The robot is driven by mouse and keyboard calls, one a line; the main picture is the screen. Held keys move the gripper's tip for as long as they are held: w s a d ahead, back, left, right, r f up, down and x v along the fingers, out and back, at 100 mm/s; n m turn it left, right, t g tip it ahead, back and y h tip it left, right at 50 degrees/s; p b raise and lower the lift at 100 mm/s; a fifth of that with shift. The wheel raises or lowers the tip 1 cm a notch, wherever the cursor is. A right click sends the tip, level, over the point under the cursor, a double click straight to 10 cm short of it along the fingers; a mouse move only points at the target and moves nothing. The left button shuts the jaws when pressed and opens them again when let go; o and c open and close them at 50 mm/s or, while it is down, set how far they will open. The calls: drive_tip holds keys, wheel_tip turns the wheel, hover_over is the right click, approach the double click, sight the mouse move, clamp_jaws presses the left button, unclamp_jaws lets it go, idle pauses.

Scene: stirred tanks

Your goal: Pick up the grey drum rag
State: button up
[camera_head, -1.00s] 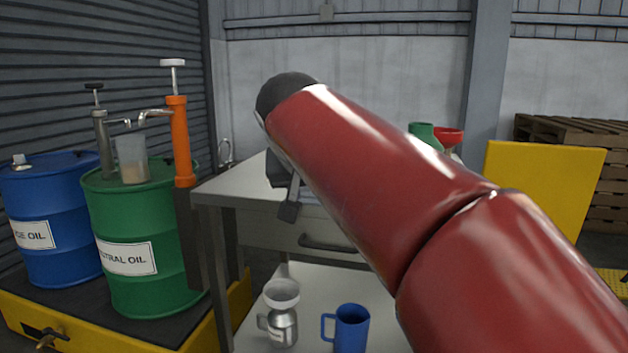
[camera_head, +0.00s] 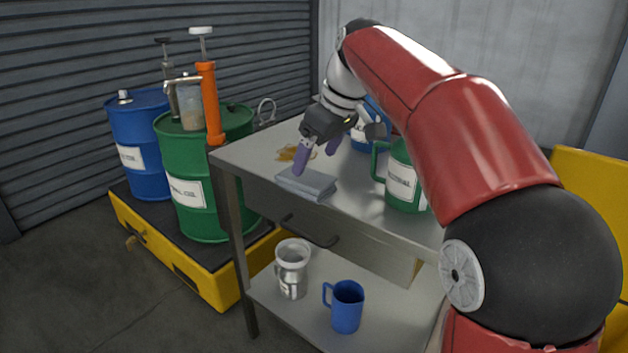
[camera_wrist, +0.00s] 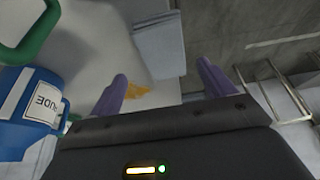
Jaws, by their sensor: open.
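The grey drum rag (camera_head: 307,184) is a folded grey cloth lying flat on the metal table top near its front edge. In the wrist view it shows as a grey rectangle (camera_wrist: 158,45) ahead of the fingers. My gripper (camera_head: 316,163) has purple fingers, spread apart and empty. It appears above the table just behind the rag, one fingertip overlapping the rag's back edge in the head view. I cannot tell the exact height gap. In the wrist view the rag lies between the lines of the two fingers (camera_wrist: 162,72).
An orange-yellow cloth (camera_head: 293,153) lies behind the rag. A green jug (camera_head: 402,188) and a blue labelled jug (camera_wrist: 35,112) stand to the right. A metal container (camera_head: 292,270) and a blue mug (camera_head: 346,307) are on the lower shelf. Drums stand left.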

sight(307, 177)
drive_tip(key=x, duration=0.5)
drive_tip(key=shift+s+a+f+b, duration=0.15)
drive_tip(key=shift+s+a+b, duration=0.05)
drive_tip(key=shift+s+b, duration=0.1)
drive_tip(key=shift+c, duration=0.3)
drive_tip(key=c, duration=1)
